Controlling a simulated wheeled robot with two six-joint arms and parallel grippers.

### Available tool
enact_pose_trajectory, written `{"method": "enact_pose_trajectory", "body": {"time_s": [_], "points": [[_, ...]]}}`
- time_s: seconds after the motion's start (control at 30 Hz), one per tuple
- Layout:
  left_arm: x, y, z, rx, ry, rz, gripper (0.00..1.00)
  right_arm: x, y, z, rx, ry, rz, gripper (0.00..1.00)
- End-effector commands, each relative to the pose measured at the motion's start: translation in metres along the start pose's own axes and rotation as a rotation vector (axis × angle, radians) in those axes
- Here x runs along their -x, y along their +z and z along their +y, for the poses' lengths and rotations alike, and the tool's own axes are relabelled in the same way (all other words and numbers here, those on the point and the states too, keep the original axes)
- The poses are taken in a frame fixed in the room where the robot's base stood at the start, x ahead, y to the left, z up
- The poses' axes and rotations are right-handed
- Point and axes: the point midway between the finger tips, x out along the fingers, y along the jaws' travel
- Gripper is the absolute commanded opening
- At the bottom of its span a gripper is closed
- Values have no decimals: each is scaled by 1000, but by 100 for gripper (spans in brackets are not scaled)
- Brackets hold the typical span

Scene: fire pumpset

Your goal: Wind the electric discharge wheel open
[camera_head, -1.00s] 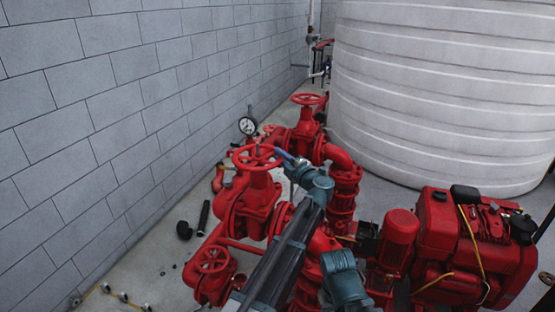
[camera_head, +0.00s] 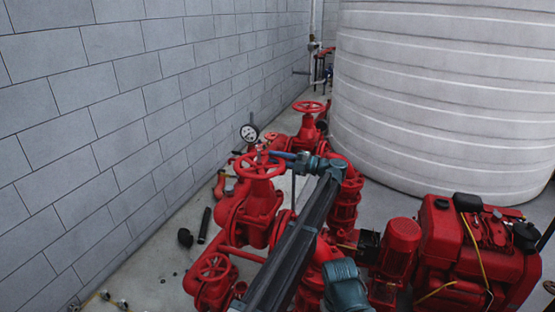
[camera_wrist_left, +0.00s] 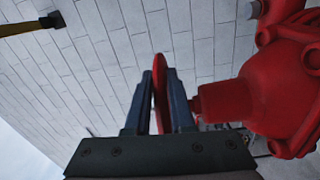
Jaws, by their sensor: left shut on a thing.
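A red handwheel (camera_head: 259,165) lies level on top of a red gate valve (camera_head: 254,203) left of centre in the head view. My left gripper (camera_head: 277,155) reaches it from the right and is shut on the far right part of its rim. In the left wrist view the thin red rim (camera_wrist_left: 160,92) stands between my two dark blue fingers, with the red valve body (camera_wrist_left: 262,98) to the right. The near finger and my arm hide part of the valve's right side. My right gripper does not show.
A pressure gauge (camera_head: 249,132) stands just behind the wheel. A red engine (camera_head: 478,250) stands at right, a block wall (camera_head: 100,120) at left, a white tank (camera_head: 440,90) behind.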

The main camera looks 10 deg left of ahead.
Motion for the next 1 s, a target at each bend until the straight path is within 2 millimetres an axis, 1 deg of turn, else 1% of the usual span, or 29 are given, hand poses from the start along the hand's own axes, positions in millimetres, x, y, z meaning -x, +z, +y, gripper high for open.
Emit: {"method": "enact_pose_trajectory", "body": {"time_s": [0.5, 0.53, 0.67, 1.0], "points": [[-3, 1, 0, -2, -1, 16, 0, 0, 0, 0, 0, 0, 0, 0], [-3, 1, 0, -2, -1, 16, 27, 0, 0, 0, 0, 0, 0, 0], [-2, 1, 0, -2, -1, 15, 50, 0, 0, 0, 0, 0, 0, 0], [-2, 1, 0, -1, -1, 15, 51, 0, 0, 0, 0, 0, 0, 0]]}}
